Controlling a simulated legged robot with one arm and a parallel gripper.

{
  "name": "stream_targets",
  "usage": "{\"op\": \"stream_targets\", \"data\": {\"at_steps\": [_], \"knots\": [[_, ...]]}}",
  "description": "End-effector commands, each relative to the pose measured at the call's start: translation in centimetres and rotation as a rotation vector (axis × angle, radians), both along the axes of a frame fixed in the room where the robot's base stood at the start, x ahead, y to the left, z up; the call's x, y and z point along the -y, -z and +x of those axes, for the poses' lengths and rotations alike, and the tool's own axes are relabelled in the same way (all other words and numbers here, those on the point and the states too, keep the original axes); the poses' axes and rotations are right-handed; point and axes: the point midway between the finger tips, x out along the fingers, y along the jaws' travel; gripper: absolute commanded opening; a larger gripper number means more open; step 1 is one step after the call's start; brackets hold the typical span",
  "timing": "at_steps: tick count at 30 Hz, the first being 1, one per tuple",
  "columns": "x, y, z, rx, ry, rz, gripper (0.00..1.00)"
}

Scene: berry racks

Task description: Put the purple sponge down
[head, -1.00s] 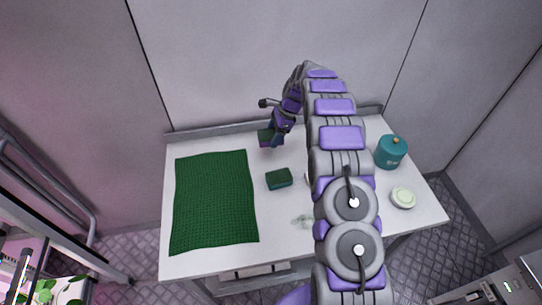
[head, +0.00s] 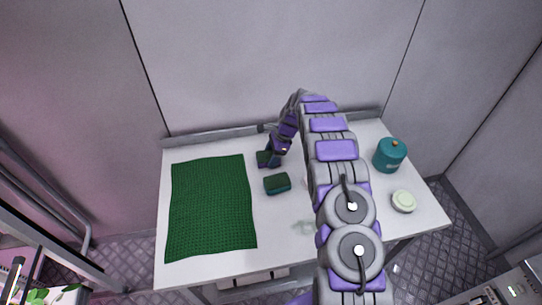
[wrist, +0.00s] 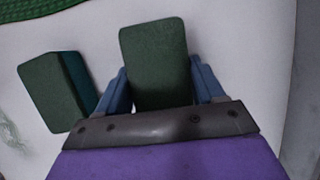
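The purple sponge (head: 263,159) has a dark green top, and its purple part barely shows now. My gripper (head: 269,158) is over the back middle of the white table. In the wrist view, my gripper (wrist: 158,75) has its blue fingers against both sides of the sponge (wrist: 155,55), whose green face is toward the camera. The sponge is at or just above the table top; I cannot tell whether it touches. A second sponge (head: 277,184), green with a teal side, lies on the table nearby, and it also shows left of my gripper in the wrist view (wrist: 50,95).
A green mat (head: 210,208) covers the left part of the white table (head: 285,240). A teal canister (head: 390,155) and a small pale round container (head: 403,201) stand at the right. A clear, faint object (head: 303,227) lies near the front. Walls stand behind the table.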

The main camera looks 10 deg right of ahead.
Motion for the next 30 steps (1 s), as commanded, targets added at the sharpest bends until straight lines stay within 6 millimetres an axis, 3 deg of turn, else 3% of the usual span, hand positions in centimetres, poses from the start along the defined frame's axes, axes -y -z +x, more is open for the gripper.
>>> {"op": "stream_targets", "data": {"at_steps": [7,19,23,30], "knots": [[0.0,-0.1,0.0,0.000,-0.001,0.000,0.92],[0.2,-0.7,0.0,0.001,-0.001,0.000,0.92],[0.7,-2.0,0.1,0.004,0.001,-0.001,0.92],[2.4,-6.2,0.1,0.004,0.000,-0.001,0.92]]}}
